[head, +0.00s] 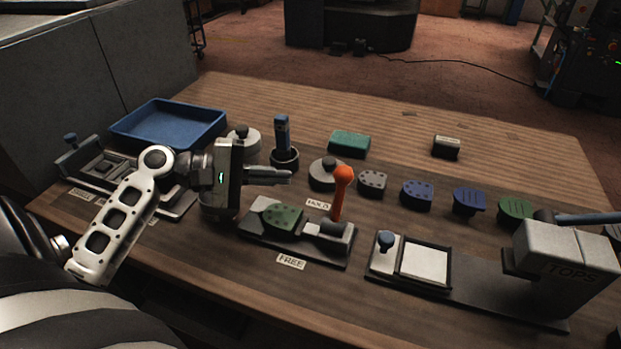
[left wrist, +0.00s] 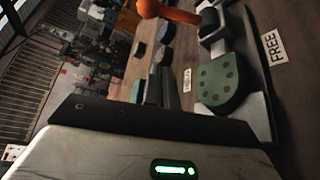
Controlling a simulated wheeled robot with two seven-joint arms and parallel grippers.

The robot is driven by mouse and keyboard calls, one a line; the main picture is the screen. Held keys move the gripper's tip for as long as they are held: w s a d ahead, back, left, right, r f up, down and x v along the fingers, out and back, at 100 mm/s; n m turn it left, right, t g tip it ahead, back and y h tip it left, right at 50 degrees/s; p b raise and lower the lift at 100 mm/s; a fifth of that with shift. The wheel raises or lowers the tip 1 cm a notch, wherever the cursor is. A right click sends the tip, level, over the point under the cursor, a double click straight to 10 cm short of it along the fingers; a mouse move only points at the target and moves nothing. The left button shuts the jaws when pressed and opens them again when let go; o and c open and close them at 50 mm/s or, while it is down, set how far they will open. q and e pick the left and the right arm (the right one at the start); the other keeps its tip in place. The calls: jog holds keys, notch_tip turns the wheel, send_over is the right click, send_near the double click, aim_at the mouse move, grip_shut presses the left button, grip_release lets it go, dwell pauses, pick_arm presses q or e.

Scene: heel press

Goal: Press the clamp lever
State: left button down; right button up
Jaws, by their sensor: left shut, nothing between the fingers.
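The clamp lever (head: 342,190) has an orange knob and shaft and stands nearly upright on a dark clamp base (head: 322,249) at mid-table. A green heel piece (head: 283,216) with dots sits in the clamp, left of the lever. Labels "HOLD" (head: 318,203) and "FREE" (head: 291,262) lie behind and in front of it. My left gripper (head: 290,177) is shut and empty, level, left of the orange knob and apart from it. In the left wrist view the orange lever (left wrist: 172,12) is at the top and the green heel (left wrist: 217,85) at the right. My right gripper is not seen.
A press marked "TOPS" (head: 570,262) stands at the right, with a framed white pad (head: 425,264) beside it. Several heel pieces line up behind, including a blue one (head: 417,194). A blue tray (head: 168,124) is at back left. The far wooden tabletop is mostly clear.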

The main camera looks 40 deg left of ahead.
aim_at(339, 197)
pick_arm(q)
jog(key=p+x, duration=0.1)
jog(key=x, duration=0.8)
jog(key=shift+w+d, duration=0.1)
jog(key=shift+d, duration=0.05)
jog(key=shift+d+r, duration=0.2)
jog(key=shift+d, duration=0.15)
jog(key=shift+s+d+r+p, duration=0.2)
jog(key=shift+s+p, duration=0.1)
jog(key=shift+s, duration=0.25)
jog(key=shift+s+d+r+p, duration=0.2)
jog(key=shift+s+r+p, duration=0.05)
jog(key=shift+s, duration=0.35)
jog(key=shift+s+d+r, duration=0.15)
jog(key=shift+s+d, duration=0.05)
jog(key=shift+s, duration=0.2)
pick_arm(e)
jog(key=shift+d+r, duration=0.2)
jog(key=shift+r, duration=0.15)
